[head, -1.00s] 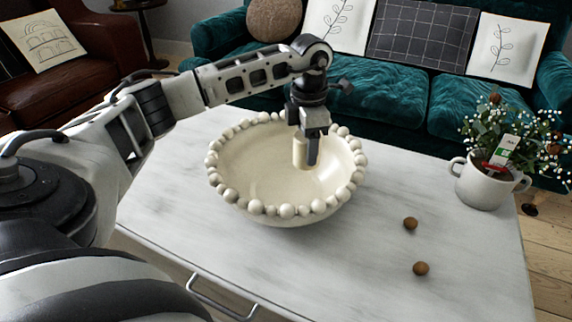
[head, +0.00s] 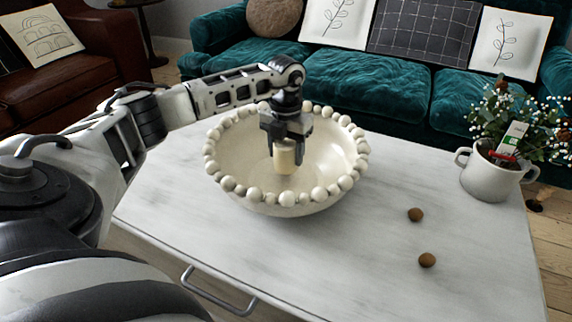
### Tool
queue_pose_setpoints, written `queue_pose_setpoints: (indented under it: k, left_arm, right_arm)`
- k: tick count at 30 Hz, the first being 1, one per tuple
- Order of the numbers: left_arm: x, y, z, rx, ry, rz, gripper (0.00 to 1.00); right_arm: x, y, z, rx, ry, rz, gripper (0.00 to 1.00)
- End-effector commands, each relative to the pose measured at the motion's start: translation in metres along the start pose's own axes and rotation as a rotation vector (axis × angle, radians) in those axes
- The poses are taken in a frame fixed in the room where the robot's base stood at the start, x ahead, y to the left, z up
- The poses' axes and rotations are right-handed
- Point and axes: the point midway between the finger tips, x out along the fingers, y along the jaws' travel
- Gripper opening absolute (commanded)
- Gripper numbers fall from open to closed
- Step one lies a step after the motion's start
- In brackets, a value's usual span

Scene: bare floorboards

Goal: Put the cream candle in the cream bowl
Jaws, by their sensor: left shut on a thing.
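The cream bowl (head: 330,160) with a beaded rim stands on the white table. My left gripper (head: 286,148) points down inside the bowl's outline and is shut on the cream candle (head: 285,163). The candle is upright, and its lower part shows below the fingers, low in the bowl. I cannot tell whether the candle touches the bowl's floor. My right gripper is not in view.
The white table (head: 200,232) has two small brown balls, one (head: 415,214) behind the other (head: 427,260), right of the bowl. A white plant pot (head: 486,178) stands at the right edge. A teal sofa (head: 360,90) is behind the table.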

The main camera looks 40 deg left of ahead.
Motion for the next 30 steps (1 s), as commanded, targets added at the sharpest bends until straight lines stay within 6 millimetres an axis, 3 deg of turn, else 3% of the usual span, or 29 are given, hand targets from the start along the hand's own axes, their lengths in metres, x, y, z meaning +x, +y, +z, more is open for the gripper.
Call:
queue_pose_setpoints:
  k: [6, 18, 19, 21, 30]
  left_arm:
    - [0.038, 0.000, 0.000, 0.000, 0.001, 0.000, 0.26]
    - [0.042, 0.000, 0.000, 0.001, 0.001, 0.000, 0.26]
    - [0.042, 0.000, 0.000, 0.001, 0.001, 0.001, 0.59]
    - [0.042, 0.000, 0.000, 0.002, 0.001, 0.001, 0.76]
    - [0.039, 0.000, 0.000, 0.001, 0.000, 0.000, 0.76]
  right_arm:
    - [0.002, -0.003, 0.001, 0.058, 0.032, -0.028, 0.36]
    - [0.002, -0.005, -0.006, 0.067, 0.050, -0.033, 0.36]
    - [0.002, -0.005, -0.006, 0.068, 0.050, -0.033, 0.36]
    - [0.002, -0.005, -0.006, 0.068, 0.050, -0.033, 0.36]
    - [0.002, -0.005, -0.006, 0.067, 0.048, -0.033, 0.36]
